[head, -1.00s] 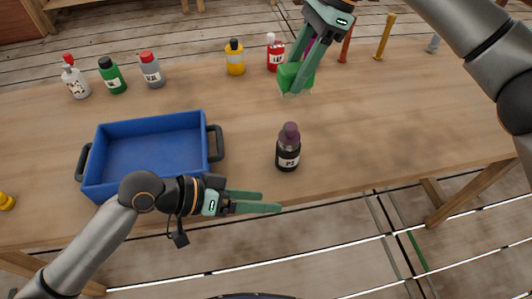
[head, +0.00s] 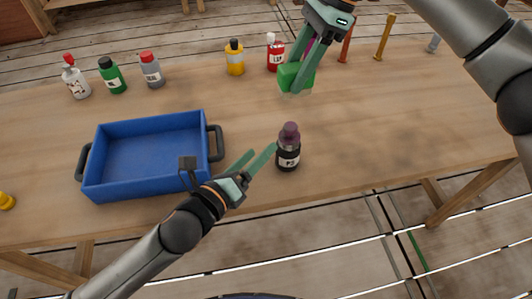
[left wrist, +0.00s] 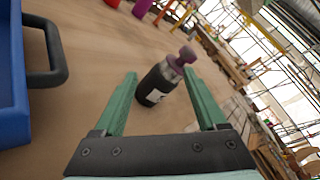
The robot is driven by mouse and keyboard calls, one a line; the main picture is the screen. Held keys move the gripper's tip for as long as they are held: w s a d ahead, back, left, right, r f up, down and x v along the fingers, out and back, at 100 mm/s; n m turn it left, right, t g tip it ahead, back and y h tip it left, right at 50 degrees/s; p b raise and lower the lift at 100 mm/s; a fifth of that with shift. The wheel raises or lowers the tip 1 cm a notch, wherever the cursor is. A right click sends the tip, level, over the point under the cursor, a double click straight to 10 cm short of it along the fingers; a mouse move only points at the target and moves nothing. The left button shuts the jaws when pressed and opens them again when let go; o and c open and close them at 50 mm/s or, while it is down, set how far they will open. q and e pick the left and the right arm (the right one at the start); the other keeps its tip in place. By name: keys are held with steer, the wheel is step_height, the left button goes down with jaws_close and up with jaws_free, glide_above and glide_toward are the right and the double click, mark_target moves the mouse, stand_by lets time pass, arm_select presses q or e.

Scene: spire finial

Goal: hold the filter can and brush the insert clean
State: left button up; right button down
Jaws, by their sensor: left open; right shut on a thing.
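The filter can (head: 288,160) is black with a white "P3" label and stands upright near the table's front edge. A purple insert (head: 290,132) sticks out of its top. My left gripper (head: 263,152) is open just left of the can, its fingers pointing towards it. In the left wrist view, the can (left wrist: 155,86) and insert (left wrist: 182,60) show between and beyond the fingertips, with no contact visible. My right gripper (head: 297,68) is shut on a brush with a green head (head: 292,77) and pale bristles, above the table's back half; its fingers partly hide it.
A blue tray (head: 150,121) with dark handles stands left of the can, close to my left gripper. Several bottles, including a yellow one (head: 235,58) and a red one (head: 275,53), line the back. The table right of the can is clear.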

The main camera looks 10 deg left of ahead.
mark_target(294, 124)
arm_select(q)
steer(key=w+d+m, duration=0.2)
steer(key=w+m, duration=0.1)
steer(key=w+d+r+m+t+h, duration=0.1)
steer(key=w+d+m, duration=0.2)
steer(key=w+d+r+m, duration=0.1)
steer(key=w+d+m, duration=0.2)
steer(key=shift+w+d+r, duration=0.1)
stand_by(0.5)
steer(key=shift+c, duration=0.3)
jaws_close()
stand_by(1.1)
